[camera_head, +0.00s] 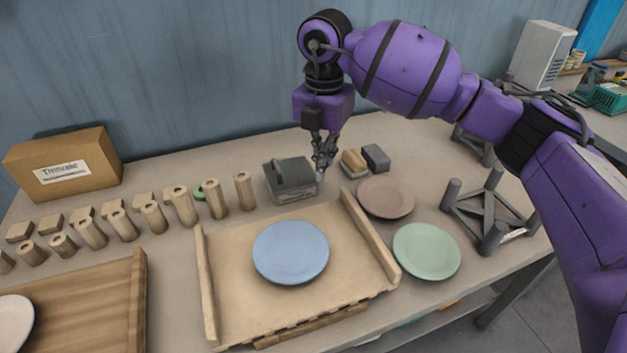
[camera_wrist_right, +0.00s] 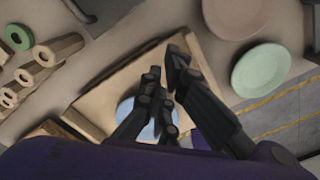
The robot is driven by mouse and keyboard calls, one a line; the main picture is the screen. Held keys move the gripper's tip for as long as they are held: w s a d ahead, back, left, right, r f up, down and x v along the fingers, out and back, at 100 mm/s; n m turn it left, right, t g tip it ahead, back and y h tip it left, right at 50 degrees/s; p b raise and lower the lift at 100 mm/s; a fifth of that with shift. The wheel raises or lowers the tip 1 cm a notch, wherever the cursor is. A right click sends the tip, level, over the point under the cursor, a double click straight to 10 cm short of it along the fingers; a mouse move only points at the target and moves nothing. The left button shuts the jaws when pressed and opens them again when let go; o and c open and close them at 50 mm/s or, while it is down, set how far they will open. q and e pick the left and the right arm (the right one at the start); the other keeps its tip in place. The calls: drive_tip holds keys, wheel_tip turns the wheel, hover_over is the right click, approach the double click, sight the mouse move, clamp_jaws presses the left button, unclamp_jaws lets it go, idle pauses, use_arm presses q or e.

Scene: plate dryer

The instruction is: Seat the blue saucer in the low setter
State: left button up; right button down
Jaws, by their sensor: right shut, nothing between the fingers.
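The blue saucer (camera_head: 290,252) lies flat on a tan wooden board (camera_head: 225,300) with raised side rails. Part of it shows in the right wrist view (camera_wrist_right: 126,108), mostly hidden behind the fingers. My right gripper (camera_head: 322,172) is shut and empty, above the back of the table beside a grey block with a handle, apart from the saucer. Its dark fingers fill the middle of the right wrist view (camera_wrist_right: 164,68). My left gripper is out of view.
A green plate (camera_head: 426,251) and a brownish plate (camera_head: 388,198) lie right of the board. The grey handled block (camera_head: 291,181) stands behind it. Several wooden posts (camera_head: 183,207) line the left, near a cardboard box (camera_head: 64,170). Another grey stand (camera_head: 474,143) is partly hidden by my right arm.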

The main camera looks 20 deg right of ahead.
drive_tip(key=f, duration=0.8)
drive_tip(key=shift+s+f, duration=0.15)
drive_tip(key=shift+s, duration=0.05)
drive_tip(key=shift+s+a+f+p, duration=0.15)
drive_tip(key=shift+s+a+p, duration=0.45)
drive_tip(key=shift+s+a, duration=0.45)
drive_tip(key=shift+s+a+f, duration=0.15)
drive_tip(key=shift+s+a, duration=0.15)
drive_tip(key=shift+s, duration=0.05)
